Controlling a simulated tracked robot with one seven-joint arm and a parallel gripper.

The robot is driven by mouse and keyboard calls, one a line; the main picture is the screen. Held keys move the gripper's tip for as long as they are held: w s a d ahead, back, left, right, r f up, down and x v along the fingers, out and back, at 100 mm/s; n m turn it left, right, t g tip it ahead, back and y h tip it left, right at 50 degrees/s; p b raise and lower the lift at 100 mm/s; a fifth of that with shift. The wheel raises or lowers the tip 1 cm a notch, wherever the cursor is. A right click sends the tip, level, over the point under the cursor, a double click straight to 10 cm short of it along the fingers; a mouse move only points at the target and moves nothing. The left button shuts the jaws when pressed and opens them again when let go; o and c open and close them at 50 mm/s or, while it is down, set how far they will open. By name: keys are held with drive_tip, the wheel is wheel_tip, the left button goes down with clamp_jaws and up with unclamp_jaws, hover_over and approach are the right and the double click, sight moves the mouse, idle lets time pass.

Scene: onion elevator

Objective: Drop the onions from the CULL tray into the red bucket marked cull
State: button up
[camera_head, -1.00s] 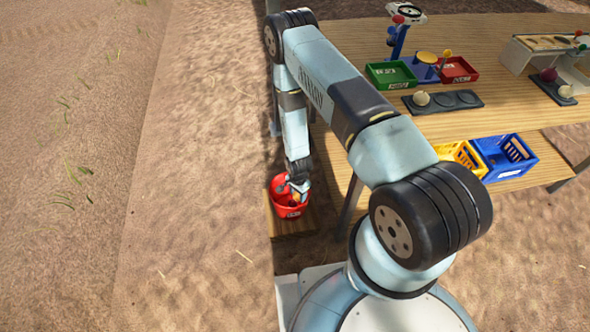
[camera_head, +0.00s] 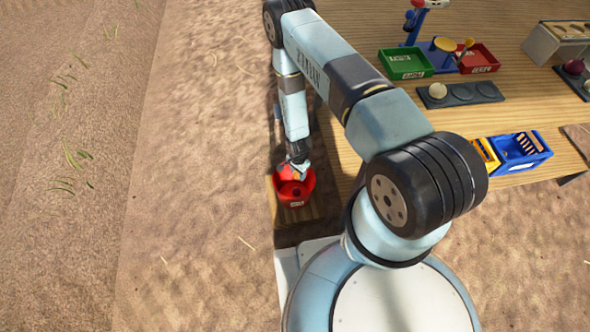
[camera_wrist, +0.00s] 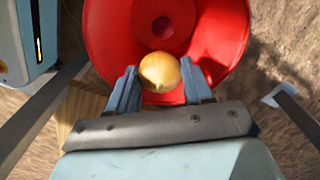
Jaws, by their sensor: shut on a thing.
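My gripper (camera_wrist: 160,88) is shut on a yellow-brown onion (camera_wrist: 160,68) in the wrist view, with one finger on each side of it. The onion is in line with the opening of the red bucket (camera_wrist: 110,35); its exact height over the rim is hard to tell. In the head view the red bucket (camera_head: 294,194) stands on a low wooden board, with my gripper (camera_head: 297,168) at its back rim. A dark round spot shows on the bucket's inside bottom. The red tray (camera_head: 478,59) on the table looks empty; its label is too small to read.
A green tray (camera_head: 404,63) stands left of the red tray. A dark holder (camera_head: 475,94) bears one pale onion (camera_head: 437,90). Blue (camera_head: 520,152) and yellow (camera_head: 484,153) crates sit at the table's front edge. Open dirt lies left of the bucket.

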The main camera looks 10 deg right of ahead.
drive_tip(key=shift+f, duration=1)
drive_tip(key=o, duration=1.1)
wheel_tip(320, 180, up, 14)
drive_tip(key=shift+f, duration=0.15)
